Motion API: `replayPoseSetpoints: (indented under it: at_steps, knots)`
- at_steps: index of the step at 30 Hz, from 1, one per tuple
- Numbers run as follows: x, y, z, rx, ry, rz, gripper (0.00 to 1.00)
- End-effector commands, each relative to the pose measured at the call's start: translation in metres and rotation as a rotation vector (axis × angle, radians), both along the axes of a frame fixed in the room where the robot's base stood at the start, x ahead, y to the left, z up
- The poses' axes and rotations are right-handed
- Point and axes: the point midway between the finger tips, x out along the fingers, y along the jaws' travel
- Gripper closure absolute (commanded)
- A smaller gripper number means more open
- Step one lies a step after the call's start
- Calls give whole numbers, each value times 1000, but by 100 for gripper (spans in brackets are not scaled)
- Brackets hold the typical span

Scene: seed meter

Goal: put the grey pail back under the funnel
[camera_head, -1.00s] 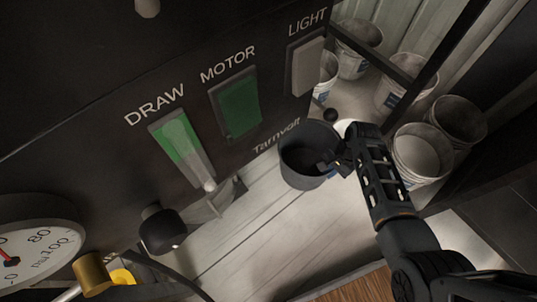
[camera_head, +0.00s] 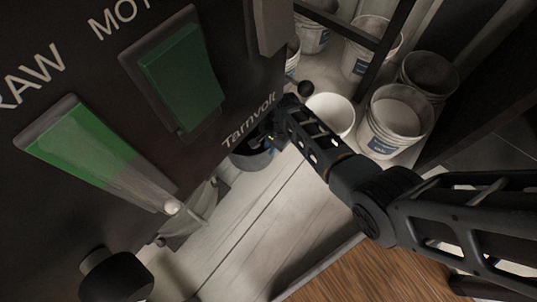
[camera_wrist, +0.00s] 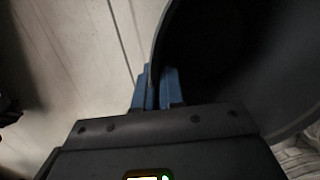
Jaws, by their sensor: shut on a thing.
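The grey pail (camera_head: 252,160) is beside the lower edge of the dark machine panel, which hides part of it in the head view. My gripper (camera_head: 272,138) is at its rim. In the wrist view, the blue fingers of my gripper (camera_wrist: 158,88) are shut on the pail's wall, and the dark inside of the pail (camera_wrist: 225,50) fills the upper right. A grey metal funnel (camera_head: 200,215) hangs under the panel, to the left of and nearer than the pail. The pail is apart from the funnel. Whether its base touches the boards is hidden.
Several white buckets (camera_head: 397,118) stand at the back right, one (camera_head: 333,112) close to my arm. The green DRAW (camera_head: 90,150) and MOTOR (camera_head: 175,75) switches and a black knob (camera_head: 118,272) stick out of the panel. The pale boards (camera_head: 275,215) in front are clear.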

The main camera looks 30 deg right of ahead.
Motion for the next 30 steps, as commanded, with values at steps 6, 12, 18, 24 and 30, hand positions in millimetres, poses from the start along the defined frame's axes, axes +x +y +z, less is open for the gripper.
replayPoseSetpoints:
  at_steps: [6,12,18,24,30]
  knots:
    - [5,5,-10,0,-1,-1,100]
    - [5,5,-38,0,-1,-1,100]
    - [5,5,-44,1,-2,-1,100]
    - [5,5,-45,0,-1,-1,100]
    - [4,5,-47,1,0,-1,80]
